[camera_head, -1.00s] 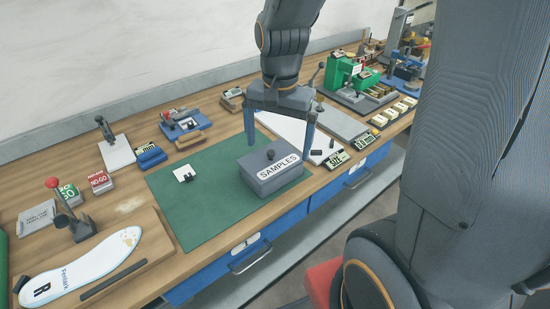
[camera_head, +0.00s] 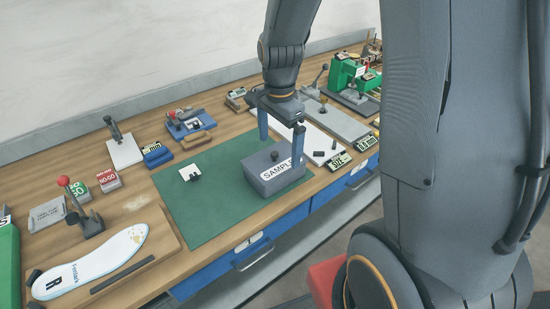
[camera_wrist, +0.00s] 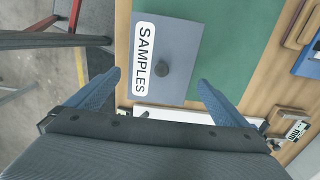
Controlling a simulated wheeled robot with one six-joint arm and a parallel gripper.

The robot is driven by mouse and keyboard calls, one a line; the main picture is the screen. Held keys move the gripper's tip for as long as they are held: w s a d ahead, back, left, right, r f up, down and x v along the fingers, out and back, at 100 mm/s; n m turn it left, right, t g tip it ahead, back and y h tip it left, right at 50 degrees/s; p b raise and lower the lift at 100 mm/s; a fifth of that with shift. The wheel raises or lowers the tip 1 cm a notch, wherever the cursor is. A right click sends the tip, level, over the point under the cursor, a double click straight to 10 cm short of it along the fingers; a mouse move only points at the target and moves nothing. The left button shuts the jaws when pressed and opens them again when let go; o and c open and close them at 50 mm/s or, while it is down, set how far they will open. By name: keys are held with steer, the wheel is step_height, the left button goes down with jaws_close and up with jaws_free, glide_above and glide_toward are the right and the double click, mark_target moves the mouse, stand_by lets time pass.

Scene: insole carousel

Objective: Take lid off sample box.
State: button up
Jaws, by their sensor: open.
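The grey sample box (camera_head: 269,183) sits on the green mat (camera_head: 208,215) near the bench's front edge. Its lid (camera_head: 262,161) is on, with a dark round knob (camera_head: 275,156) on top and a white "SAMPLES" label. In the wrist view the lid (camera_wrist: 180,35) and its knob (camera_wrist: 161,69) lie ahead of the fingers, between their lines. My gripper (camera_head: 281,138) is open and empty, with blue fingers just above and behind the box. In the wrist view the gripper (camera_wrist: 160,85) shows both fingers spread wide. One finger partly hides the label in the head view.
A small white card with a black clip (camera_head: 190,173) lies on the mat's left. A white insole (camera_head: 90,264) lies on a board at front left. Digital gauges (camera_head: 340,161) and a white sheet (camera_head: 312,143) lie right of the box.

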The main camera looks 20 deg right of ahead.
steer(key=shift+f, duration=1.1)
steer(key=shift+c, duration=0.3)
steer(key=c, duration=0.8)
steer(key=shift+o, duration=0.2)
steer(key=shift+r, duration=0.1)
